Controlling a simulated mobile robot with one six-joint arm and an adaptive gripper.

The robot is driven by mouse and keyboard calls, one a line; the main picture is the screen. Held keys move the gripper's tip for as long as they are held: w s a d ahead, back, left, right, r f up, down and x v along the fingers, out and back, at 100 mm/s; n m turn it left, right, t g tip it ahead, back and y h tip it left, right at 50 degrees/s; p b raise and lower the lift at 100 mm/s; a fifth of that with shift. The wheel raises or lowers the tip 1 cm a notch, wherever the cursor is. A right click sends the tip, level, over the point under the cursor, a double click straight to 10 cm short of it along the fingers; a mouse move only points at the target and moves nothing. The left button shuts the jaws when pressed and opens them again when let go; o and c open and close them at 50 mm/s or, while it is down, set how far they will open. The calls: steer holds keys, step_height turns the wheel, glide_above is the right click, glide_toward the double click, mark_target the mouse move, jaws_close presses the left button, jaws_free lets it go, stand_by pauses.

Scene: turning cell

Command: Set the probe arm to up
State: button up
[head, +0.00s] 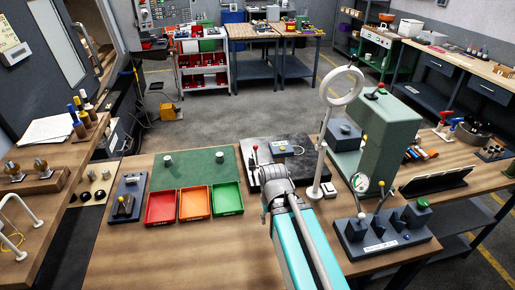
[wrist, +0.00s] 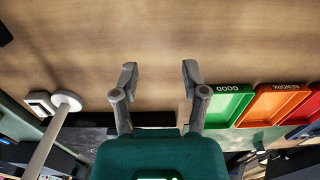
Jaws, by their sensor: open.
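No part is clearly recognisable as the probe arm.
Red (head: 161,207), orange (head: 194,203) and green (head: 227,198) trays stand left of my arm. A ring lamp (head: 326,95) and a green machine (head: 385,140) stand right. A control box (head: 380,245) with levers is at front right. The bench front left is clear.

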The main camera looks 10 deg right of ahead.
steer(key=shift+o, duration=0.6)
steer(key=shift+d, duration=0.15)
steer(key=m+y+p, duration=0.2)
steer(key=p, duration=1.8)
glide_toward(255, 146)
step_height(255, 146, up, 3)
steer(key=d, duration=0.1)
steer(key=shift+d+f, duration=0.1)
steer(key=shift+f, duration=0.05)
steer(key=shift+f, duration=0.2)
steer(key=a+f+b, duration=0.1)
steer(key=f+b, duration=0.7)
steer(key=b, duration=0.1)
steer(key=a+f+b, duration=0.1)
steer(key=f+b, duration=0.3)
steer(key=f, duration=0.1)
steer(key=shift+w+a+f, duration=0.1)
steer(key=shift+w+a, duration=0.15)
steer(key=shift+a, duration=0.05)
steer(key=shift+c, duration=0.3)
jaws_close()
